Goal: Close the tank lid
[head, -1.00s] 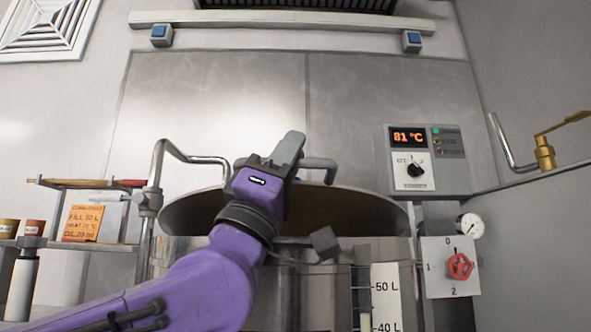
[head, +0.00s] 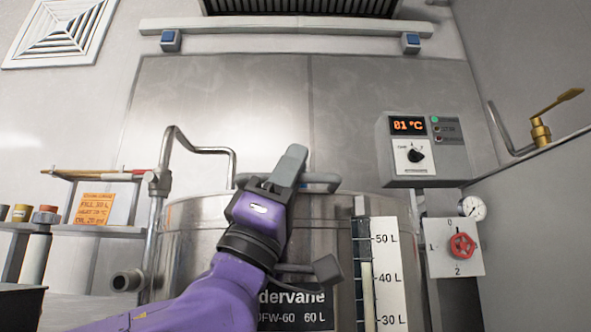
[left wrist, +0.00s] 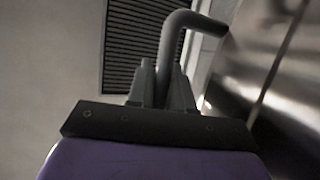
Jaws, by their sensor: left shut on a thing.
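The steel tank (head: 190,245) stands ahead in the head view, with a level strip (head: 385,275) on its front. I see the tank's top almost edge-on, so its opening does not show and I cannot tell how the lid sits. My left gripper (head: 286,168) is at the top of the tank, shut on a grey bar handle (head: 322,180). The left wrist view shows the gripper (left wrist: 163,85) closed around this bent bar (left wrist: 180,30). My purple arm covers part of the tank's front. My right gripper is not in view.
A curved pipe (head: 200,149) rises at the tank's left. A shelf with an orange note (head: 92,209) is at the left.

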